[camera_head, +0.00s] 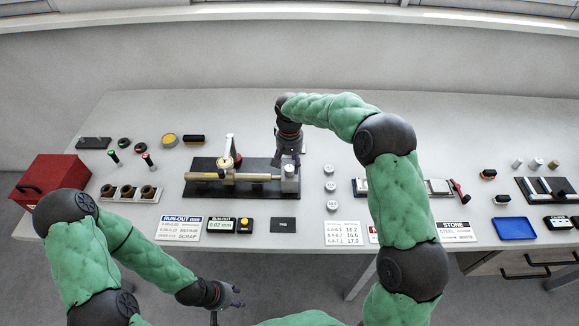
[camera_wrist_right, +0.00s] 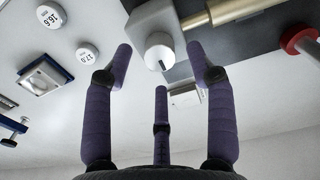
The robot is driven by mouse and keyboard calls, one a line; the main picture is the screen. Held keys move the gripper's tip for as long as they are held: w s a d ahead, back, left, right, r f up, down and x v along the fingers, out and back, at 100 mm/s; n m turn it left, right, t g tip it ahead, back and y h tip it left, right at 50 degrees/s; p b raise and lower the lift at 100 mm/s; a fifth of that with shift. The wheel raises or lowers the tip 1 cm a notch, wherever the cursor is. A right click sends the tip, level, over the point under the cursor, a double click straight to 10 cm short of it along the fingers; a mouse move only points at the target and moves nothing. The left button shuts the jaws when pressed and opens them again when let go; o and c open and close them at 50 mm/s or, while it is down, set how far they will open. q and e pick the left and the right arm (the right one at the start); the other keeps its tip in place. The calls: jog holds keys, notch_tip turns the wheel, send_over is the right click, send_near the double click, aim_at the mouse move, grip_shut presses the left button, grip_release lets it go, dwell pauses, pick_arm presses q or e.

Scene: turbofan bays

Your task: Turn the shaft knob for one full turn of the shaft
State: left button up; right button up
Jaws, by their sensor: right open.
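The brass shaft (camera_head: 235,177) lies along the dark run-out fixture base (camera_head: 205,190), with a dial gauge (camera_head: 229,162) standing over it. At its right end is a light grey block with the shaft knob (camera_head: 290,171). In the right wrist view the round pale knob (camera_wrist_right: 158,52) shows a dark mark at its lower edge. My right gripper (camera_head: 288,158) is above the knob; in its wrist view its fingers (camera_wrist_right: 160,60) are open on both sides of the knob, with visible gaps. My left gripper (camera_head: 230,296) hangs in front of the table, apart from everything; its opening is unclear.
A run-out display with a yellow button (camera_head: 244,226) and a dark tag plate (camera_head: 283,225) lie in front of the fixture. Several numbered round weights (camera_head: 330,187) stand to its right. A red box (camera_head: 55,180) and a bushing rack (camera_head: 128,193) are at left, a blue tray (camera_head: 515,228) at right.

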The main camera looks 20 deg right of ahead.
aim_at(289, 168)
notch_tip(289, 168, up, 9)
dwell(0.3)
dwell(0.5)
